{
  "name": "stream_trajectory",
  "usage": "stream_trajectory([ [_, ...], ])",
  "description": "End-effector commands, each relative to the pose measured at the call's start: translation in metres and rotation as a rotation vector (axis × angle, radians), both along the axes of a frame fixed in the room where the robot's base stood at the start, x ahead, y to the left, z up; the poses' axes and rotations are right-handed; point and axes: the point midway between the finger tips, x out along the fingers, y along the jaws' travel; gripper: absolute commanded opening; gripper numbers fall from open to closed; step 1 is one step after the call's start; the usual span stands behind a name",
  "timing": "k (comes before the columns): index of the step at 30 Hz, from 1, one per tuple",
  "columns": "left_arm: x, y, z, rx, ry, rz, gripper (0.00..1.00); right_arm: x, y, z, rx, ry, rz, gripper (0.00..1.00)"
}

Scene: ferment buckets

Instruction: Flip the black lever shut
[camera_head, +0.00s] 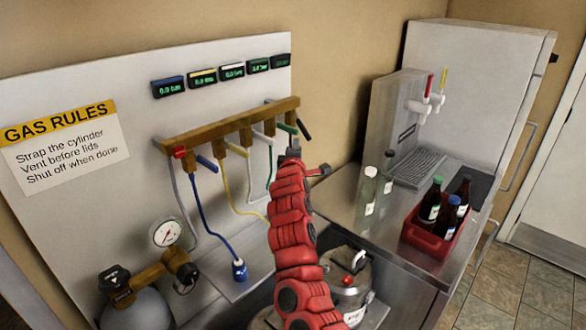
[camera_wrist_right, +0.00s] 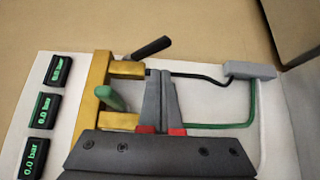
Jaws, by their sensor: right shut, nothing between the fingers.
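The black lever (camera_head: 304,130) sits at the right end of the brass manifold (camera_head: 225,128) on the wall panel, slanting down to the right in the head view. In the right wrist view the black lever (camera_wrist_right: 151,48) sticks out at an angle from the end valve. My right gripper (camera_head: 293,146) is shut and empty just below and left of it. In the wrist view the fingertips (camera_wrist_right: 160,72) lie close to the black lever's valve, apart from the lever's handle. Whether they touch the valve or black hose is unclear. My left gripper is not in view.
The green lever (camera_wrist_right: 110,97) stands close beside my right fingers. Blue (camera_head: 207,163), yellow and pale levers line the manifold, with hoses hanging below. A steel counter at right holds bottles and a red crate (camera_head: 423,238). A metal keg (camera_head: 346,280) stands below my arm.

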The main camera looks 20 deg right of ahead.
Motion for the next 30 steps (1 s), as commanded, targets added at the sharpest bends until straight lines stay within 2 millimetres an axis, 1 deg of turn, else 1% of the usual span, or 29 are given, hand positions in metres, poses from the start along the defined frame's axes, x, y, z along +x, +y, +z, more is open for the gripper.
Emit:
stream_trajectory([
  [1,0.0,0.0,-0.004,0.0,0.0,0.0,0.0,-0.008,0.003,-0.005,0.012,-0.001,-0.002,0.0],
  [3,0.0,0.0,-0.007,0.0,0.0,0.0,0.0,-0.019,0.011,-0.004,0.01,-0.003,0.002,0.0],
  [5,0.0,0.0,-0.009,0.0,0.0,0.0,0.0,-0.029,0.014,-0.005,0.013,-0.001,-0.003,0.0],
  [8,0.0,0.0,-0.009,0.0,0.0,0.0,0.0,-0.04,0.022,0.0,0.007,-0.004,-0.002,0.0],
  [12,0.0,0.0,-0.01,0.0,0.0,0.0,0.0,-0.056,0.031,-0.003,0.007,0.002,-0.001,0.0],
  [18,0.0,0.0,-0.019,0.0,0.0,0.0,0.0,-0.081,0.043,-0.002,0.004,-0.003,-0.002,0.0],
  [24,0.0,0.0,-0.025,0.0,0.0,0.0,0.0,-0.098,0.054,-0.001,0.001,0.0,-0.001,0.0],
  [30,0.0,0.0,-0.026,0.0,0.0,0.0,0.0,-0.105,0.056,-0.001,0.001,0.002,-0.002,0.0],
])
